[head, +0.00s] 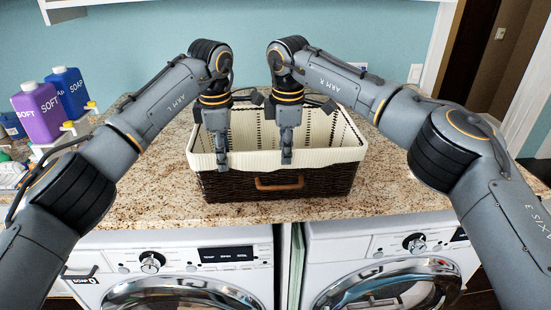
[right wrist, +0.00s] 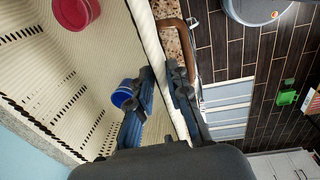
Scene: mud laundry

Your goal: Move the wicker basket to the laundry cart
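The wicker basket (head: 330,182) stands on the granite counter. It is dark brown with a cream liner folded over its rim and a brown front handle (head: 279,184). My left gripper (head: 222,160) points down at the front rim, left of the handle. Its inner finger is hidden, so its opening cannot be told. My right gripper (head: 287,153) points down at the front rim, right of the left one. In the right wrist view its fingers (right wrist: 162,72) lie on either side of the cream rim (right wrist: 150,35), close against it. I cannot make out a laundry cart.
In the right wrist view a red round item (right wrist: 76,12) and a blue one (right wrist: 123,94) show inside the basket. Purple (head: 37,110) and blue (head: 68,90) bottles stand at the left. Two washers (head: 180,262) are below the counter (head: 400,195). The counter's right part is clear.

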